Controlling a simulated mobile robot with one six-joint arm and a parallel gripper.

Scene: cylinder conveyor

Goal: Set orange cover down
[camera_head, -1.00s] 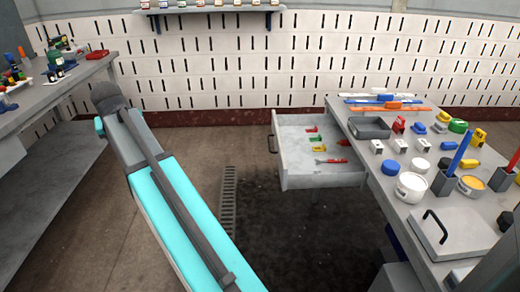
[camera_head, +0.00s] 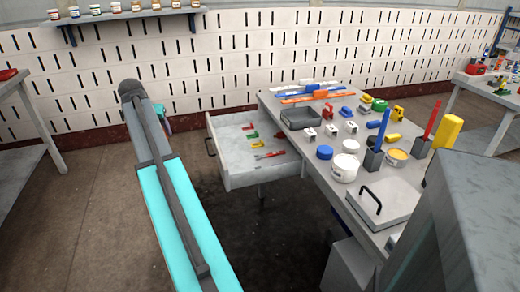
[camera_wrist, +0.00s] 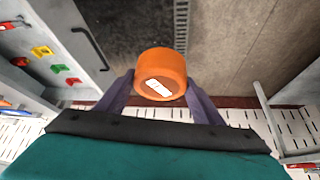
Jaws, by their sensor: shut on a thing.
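In the wrist view an orange cover (camera_wrist: 160,67), round with a small white label, sits between the two fingers of my gripper (camera_wrist: 160,88). The fingers are shut on its sides. Bare floor shows behind it, so it is held in the air. In the head view my arm hides the gripper and the cover almost entirely.
A grey workbench (camera_head: 300,150) stands right of my arm, with tubs, blocks and a lidded box (camera_head: 372,205). Its drawer (camera_head: 262,178) is pulled out with several small coloured pieces inside. Other tables stand at the far left (camera_head: 40,120) and far right (camera_head: 490,100). The floor between is clear.

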